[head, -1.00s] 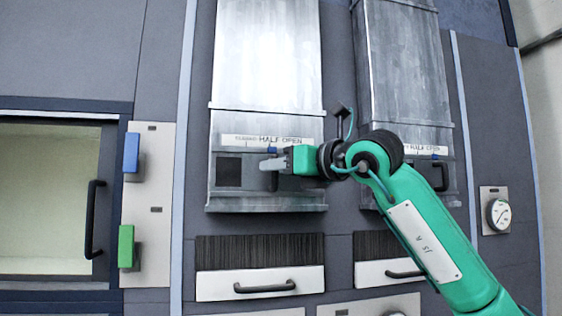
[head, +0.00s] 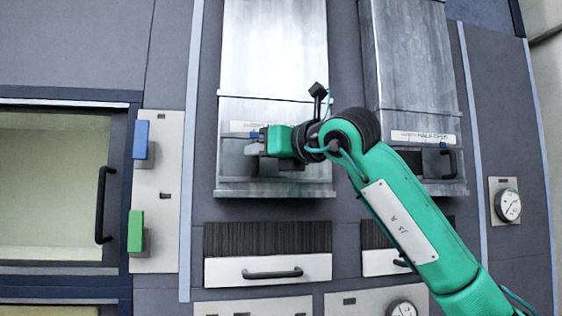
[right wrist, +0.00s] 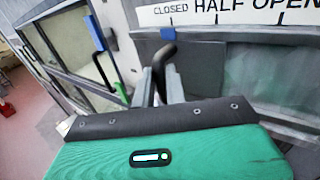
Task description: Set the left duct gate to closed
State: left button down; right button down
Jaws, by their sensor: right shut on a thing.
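The left duct gate (head: 237,160) is a metal plate at the foot of the left duct (head: 273,60). No dark opening shows at its left. Its blue pointer (head: 256,135) is at the left part of the label strip; in the right wrist view the blue pointer (right wrist: 167,34) sits under the word CLOSED. My right gripper (head: 262,150) is shut on the gate's black handle, and the handle (right wrist: 166,52) stands between its fingers in the right wrist view. The gripper hides much of the strip in the head view. My left gripper is not in view.
The right duct gate (head: 430,160) reads around half open, with its own black handle (head: 448,162). A drawer (head: 225,272) lies below the left duct. A blue switch (head: 141,139) and green switch (head: 136,230) are at left, beside a windowed door (head: 45,190).

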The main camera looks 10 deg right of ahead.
dwell(0.3)
jog(key=c, duration=1.6)
grip_release()
jog(key=shift+a, duration=0.15)
jog(key=shift+o, duration=0.8)
jog(key=shift+a, duration=0.2)
jog(key=b+v, duration=0.6)
jog(key=v, duration=0.7)
jog(key=shift+s+d+b, duration=0.2)
jog(key=shift+s+b, duration=0.1)
jog(key=shift+s, duration=0.05)
